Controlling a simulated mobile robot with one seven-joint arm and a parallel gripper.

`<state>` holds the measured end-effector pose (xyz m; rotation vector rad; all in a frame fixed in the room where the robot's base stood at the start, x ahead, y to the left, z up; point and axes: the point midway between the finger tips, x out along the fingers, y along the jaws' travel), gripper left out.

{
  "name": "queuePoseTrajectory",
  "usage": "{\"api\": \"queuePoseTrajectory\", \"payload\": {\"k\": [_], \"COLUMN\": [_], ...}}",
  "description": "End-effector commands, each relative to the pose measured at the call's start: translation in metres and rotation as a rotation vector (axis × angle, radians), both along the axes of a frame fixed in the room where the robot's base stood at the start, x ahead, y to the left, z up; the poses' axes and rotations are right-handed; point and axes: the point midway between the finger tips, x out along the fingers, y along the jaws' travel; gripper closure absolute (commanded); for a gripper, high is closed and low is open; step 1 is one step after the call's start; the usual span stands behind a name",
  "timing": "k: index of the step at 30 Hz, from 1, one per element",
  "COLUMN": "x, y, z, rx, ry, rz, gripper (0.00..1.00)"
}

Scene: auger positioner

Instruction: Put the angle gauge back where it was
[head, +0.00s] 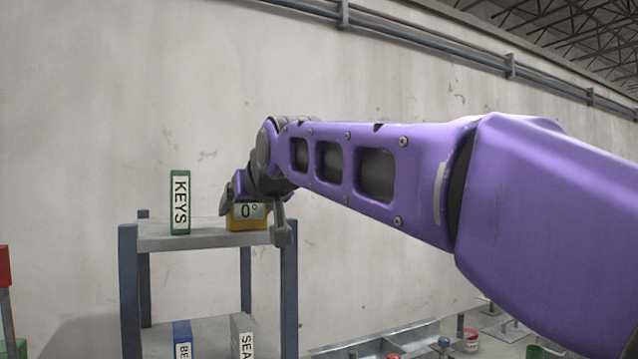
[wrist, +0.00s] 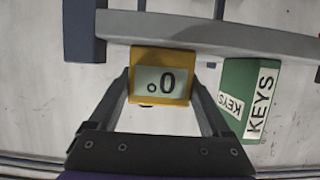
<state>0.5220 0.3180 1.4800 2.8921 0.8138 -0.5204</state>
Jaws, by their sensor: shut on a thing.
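The angle gauge (head: 248,221) is a small yellow block with a pale display reading 0°. It shows in the wrist view (wrist: 162,77) between the two dark fingers, its display facing the camera. My gripper (head: 254,218) is shut on the gauge, one finger on each side; its fingers also show in the wrist view (wrist: 161,88). The gauge is at the right end of the shelf unit's top board (head: 185,238), level with its surface. I cannot tell whether its underside touches the board. My arm and fingers hide part of the gauge in the head view.
A green KEYS box (head: 180,203) stands upright on the top board, left of the gauge; in the wrist view (wrist: 247,100) it is right of the fingers. Lower down are a blue box (head: 182,339) and a grey box (head: 242,337). The board between KEYS and gauge is clear.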

Motion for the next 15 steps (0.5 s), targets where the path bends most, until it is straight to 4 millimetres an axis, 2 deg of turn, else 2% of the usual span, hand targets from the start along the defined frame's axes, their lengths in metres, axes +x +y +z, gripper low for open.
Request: {"api": "queuePoseTrajectory", "payload": {"k": [1, 11, 12, 14, 15], "x": [-0.0059, -0.0061, -0.0058, -0.0058, -0.0058], "y": [0.0019, 0.0022, 0.0019, 0.0019, 0.0019], "z": [0.0045, 0.0000, 0.0014, 0.0015, 0.0015], "rx": [-0.002, -0.002, -0.003, -0.003, -0.003], "ry": [-0.012, -0.012, -0.011, -0.011, -0.011], "rz": [0.002, 0.003, 0.002, 0.002, 0.002], "gripper": [0.97, 0.97, 0.11, 0.00, 0.00]}}
